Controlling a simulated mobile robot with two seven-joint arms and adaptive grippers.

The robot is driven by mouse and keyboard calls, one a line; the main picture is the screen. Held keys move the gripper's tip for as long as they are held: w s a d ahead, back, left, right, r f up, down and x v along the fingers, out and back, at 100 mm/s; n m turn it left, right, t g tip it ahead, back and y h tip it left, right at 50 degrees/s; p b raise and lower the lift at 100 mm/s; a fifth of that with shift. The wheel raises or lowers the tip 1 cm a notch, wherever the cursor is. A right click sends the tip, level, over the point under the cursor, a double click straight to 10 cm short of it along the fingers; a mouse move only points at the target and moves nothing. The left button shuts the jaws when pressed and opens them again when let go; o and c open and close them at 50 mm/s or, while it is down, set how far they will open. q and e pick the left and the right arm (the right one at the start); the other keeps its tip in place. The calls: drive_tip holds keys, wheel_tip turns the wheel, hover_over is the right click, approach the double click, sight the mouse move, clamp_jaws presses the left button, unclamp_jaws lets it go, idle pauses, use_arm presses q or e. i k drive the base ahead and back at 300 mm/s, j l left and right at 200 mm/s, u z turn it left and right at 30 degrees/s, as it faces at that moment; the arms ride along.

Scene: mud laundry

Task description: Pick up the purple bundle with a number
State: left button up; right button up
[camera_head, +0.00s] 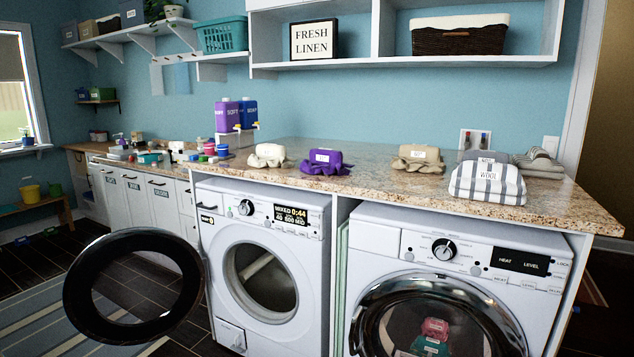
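The purple bundle (326,162) sits on the granite countertop (375,182) above the gap between the two machines. It is a wrapped cloth with a small pale label on its front; the writing is too small to read. A cream bundle (270,156) lies to its left and a tan bundle (418,158) to its right, each with a pale label. Neither of my grippers shows in the head view, so nothing is seen touching the purple bundle.
The washer (262,275) has its round door (135,286) swung open to the left. The dryer (450,285) stands right of it. Purple and blue bottles stand behind, left. A shelf (420,60) hangs above.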

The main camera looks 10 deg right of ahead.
sight(327, 161)
drive_tip(key=i+j+z, duration=1)
drive_tip(key=j+z, duration=0.15)
drive_tip(key=i+j+z, duration=0.15)
drive_tip(key=j+z, duration=0.55)
drive_tip(key=j, duration=0.15)
drive_tip(key=j+z, duration=0.35)
drive_tip(key=j, duration=0.15)
drive_tip(key=i, duration=0.05)
